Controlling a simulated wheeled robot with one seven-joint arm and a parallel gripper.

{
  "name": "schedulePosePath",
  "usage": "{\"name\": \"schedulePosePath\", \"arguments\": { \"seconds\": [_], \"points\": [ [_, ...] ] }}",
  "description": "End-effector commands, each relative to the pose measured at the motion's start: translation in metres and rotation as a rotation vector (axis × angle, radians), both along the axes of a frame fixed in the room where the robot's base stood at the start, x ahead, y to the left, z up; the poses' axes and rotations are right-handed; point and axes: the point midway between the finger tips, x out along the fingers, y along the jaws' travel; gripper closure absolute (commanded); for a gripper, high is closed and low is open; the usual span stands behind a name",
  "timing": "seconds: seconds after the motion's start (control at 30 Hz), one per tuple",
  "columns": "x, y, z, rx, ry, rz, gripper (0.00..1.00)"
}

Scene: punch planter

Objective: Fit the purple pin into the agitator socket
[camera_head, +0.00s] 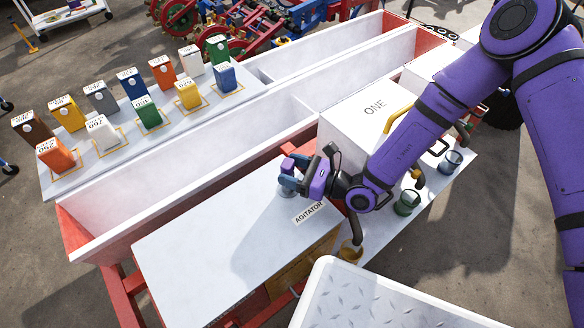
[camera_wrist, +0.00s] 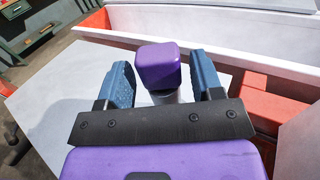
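The purple pin has a block-shaped purple head (camera_wrist: 160,66) on a pale shaft (camera_wrist: 165,96). It stands between the two blue fingers of my gripper (camera_wrist: 163,84) in the wrist view. Narrow gaps show beside the head and wider gaps beside the shaft, so the fingers look open around it. In the head view my gripper (camera_head: 290,178) is low over the white bench top, behind the AGITATOR label (camera_head: 310,212). A grey round socket base (camera_head: 286,191) shows partly under the fingers. The pin's lower end is hidden, so its seating cannot be told.
A white box marked ONE (camera_head: 352,118) stands close to the right of my gripper. A long white trough (camera_head: 180,150) runs behind the bench. Several cups, including a green one (camera_head: 406,202), stand at the right. The bench top's left part (camera_head: 205,235) is clear.

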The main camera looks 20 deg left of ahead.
Motion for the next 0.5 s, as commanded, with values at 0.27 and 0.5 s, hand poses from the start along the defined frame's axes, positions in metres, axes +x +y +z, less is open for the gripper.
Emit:
{"name": "schedulePosePath", "arguments": {
  "seconds": [0.27,0.5],
  "points": [
    [0.0,0.0,0.0,0.0,0.0,0.0,0.3],
    [0.001,-0.018,0.0,-0.002,0.001,-0.001,0.3]
  ]
}}
